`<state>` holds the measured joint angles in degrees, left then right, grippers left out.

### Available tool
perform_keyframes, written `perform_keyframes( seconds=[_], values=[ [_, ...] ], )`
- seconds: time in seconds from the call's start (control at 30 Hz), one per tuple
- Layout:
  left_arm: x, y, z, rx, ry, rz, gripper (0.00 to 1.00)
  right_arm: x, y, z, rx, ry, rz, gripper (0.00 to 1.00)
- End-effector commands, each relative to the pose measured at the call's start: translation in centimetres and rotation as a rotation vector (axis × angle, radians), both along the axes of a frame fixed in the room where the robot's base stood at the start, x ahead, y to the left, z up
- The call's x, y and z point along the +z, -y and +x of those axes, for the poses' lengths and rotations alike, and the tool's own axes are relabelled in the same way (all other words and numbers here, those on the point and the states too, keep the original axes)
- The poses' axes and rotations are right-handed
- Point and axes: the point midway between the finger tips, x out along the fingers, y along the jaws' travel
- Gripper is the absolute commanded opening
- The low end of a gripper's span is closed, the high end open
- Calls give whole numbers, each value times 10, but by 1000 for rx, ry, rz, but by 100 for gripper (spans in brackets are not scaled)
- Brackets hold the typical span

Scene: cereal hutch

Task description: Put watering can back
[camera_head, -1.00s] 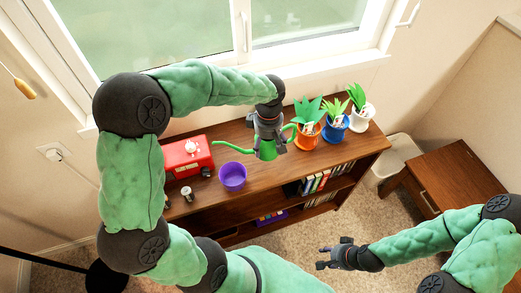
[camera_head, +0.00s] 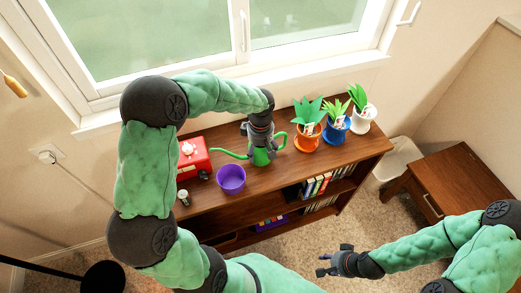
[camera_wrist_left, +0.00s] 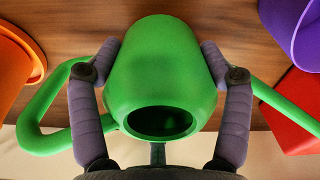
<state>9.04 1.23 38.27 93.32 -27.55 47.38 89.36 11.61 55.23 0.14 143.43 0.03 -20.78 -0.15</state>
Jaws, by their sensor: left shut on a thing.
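The green watering can (camera_head: 262,158) is at the top of the wooden shelf, between the purple pot (camera_head: 231,179) and the orange plant pot (camera_head: 307,139). Its spout points left and its handle right in the head view. My left gripper (camera_head: 259,140) is shut on it from above. In the left wrist view, the fingers (camera_wrist_left: 160,60) press both sides of the can's body (camera_wrist_left: 155,75), with its dark opening toward me. I cannot tell whether its base touches the shelf top. My right gripper (camera_head: 326,264) is open and empty, low in front of the shelf.
A red box-like thing (camera_head: 193,157) stands left of the purple pot, with a small light-topped object (camera_head: 183,197) in front. Blue (camera_head: 337,131) and white (camera_head: 362,121) plant pots stand to the right. Books (camera_head: 316,186) fill part of the lower shelf. A brown side table (camera_head: 446,177) is at right.

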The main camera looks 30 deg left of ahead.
Motion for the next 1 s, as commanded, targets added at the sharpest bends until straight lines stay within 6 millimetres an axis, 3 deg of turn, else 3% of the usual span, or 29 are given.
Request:
perform_keyframes(
  seconds=[0.2, 0.23, 0.3, 0.77, 1.0],
  values=[
    [-3, 0, 1, 0, 2, 1, 26, -3, 0, 0, 0, 0, 0, 40],
    [-3, 0, 0, 0, 0, 0, 81, -3, 0, 0, 0, 0, 0, 40],
    [-3, 0, 0, 0, 0, 0, 100, -2, 0, 0, 0, 0, 0, 40],
    [1, 0, 0, 0, 0, 0, 100, 1, 0, 0, 0, 0, 0, 40],
    [39, 0, 1, 0, 4, 0, 100, 14, 0, 0, 0, 0, 0, 40]
  ],
)
